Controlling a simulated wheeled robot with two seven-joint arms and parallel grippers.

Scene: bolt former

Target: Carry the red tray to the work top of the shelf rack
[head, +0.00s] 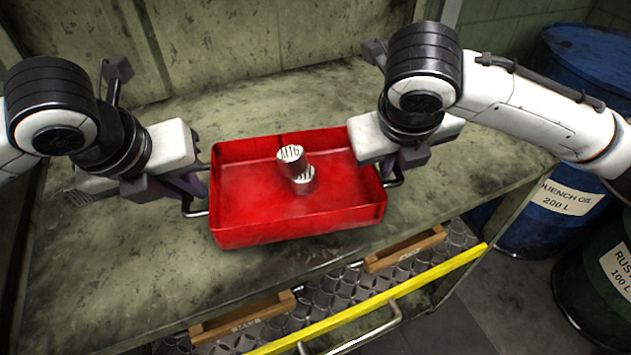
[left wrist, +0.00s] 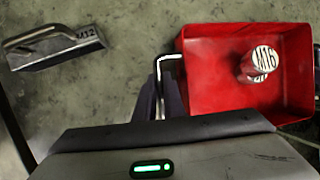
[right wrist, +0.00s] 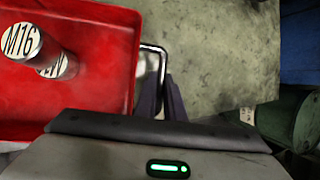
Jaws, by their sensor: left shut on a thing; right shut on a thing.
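The red tray (head: 255,225) is level in the head view, over the worn green work top (head: 110,290). I cannot tell whether it touches the top. My left gripper (head: 196,192) is shut on the wire handle at the tray's left end, which shows in the left wrist view (left wrist: 165,62). My right gripper (head: 391,168) is shut on the handle at the right end, also in the right wrist view (right wrist: 158,55).
A grey block (left wrist: 58,50) marked M12 with a bar handle lies left of the tray. A green panel (head: 240,45) stands behind. Blue (head: 570,190) and green drums are at the right. A yellow bar (head: 380,300) and metal handle (head: 350,332) are below the front edge.

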